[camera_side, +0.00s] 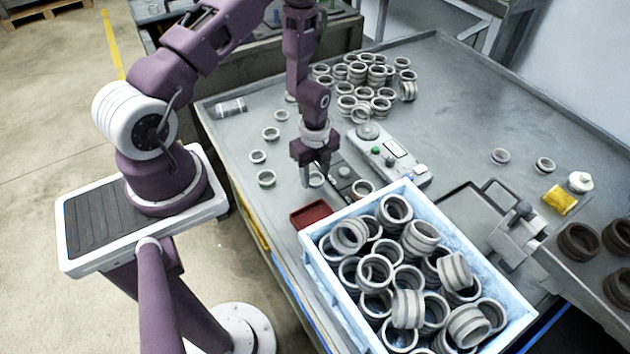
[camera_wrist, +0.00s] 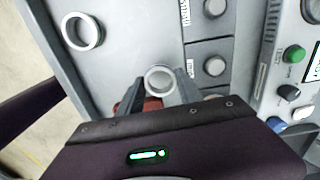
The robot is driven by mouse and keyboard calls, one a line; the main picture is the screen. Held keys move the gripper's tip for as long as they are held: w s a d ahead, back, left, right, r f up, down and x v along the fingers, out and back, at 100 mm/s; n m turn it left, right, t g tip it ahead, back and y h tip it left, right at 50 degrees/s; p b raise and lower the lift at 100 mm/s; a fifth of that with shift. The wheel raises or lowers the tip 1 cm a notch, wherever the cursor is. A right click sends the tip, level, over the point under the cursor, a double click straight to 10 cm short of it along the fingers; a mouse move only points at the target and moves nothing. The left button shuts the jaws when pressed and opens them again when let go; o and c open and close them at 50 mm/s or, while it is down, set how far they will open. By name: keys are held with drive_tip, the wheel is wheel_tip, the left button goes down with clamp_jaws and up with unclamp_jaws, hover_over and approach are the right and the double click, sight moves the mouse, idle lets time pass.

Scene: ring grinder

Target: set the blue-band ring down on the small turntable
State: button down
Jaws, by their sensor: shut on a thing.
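My gripper (camera_side: 315,172) is shut on a grey metal ring (camera_side: 316,180), just left of a dark panel with round knobs. In the wrist view the ring (camera_wrist: 160,80) sits between the two fingertips of my gripper (camera_wrist: 160,86), seen from above with its opening showing. I cannot make out a blue band on it. A round grey disc (camera_side: 368,131) on the far end of the control box may be the small turntable; it shows partly at the right edge in the wrist view (camera_wrist: 312,9). The held ring is apart from this disc.
The control box (camera_side: 390,155) has a green button (camera_wrist: 294,54). The knobbed panel (camera_wrist: 228,50) lies right of my gripper. A red tray (camera_side: 309,214) and a blue crate (camera_side: 318,250) full of rings stand nearer. Loose rings (camera_side: 266,178) lie left; many stand behind.

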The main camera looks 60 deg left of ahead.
wheel_tip(320, 180, up, 7)
drive_tip(key=n, duration=0.6)
approach(368, 127)
drive_tip(key=s+f, duration=0.1)
drive_tip(key=s+a+f, duration=0.1)
drive_tip(key=s, duration=0.1)
drive_tip(key=s+a+f, duration=0.1)
drive_tip(key=f, duration=0.1)
drive_tip(key=shift+s+a, duration=0.15)
drive_tip(key=w, duration=0.1)
drive_tip(key=w+d+r, duration=0.1)
drive_tip(key=w+d, duration=0.1)
drive_tip(key=w, duration=0.1)
drive_tip(key=shift+d+r, duration=0.1)
drive_tip(key=shift+r, duration=0.05)
drive_tip(key=shift+w+d, duration=0.1)
drive_tip(key=shift+f, duration=2.4)
drive_tip(key=c, duration=0.7)
unclamp_jaws()
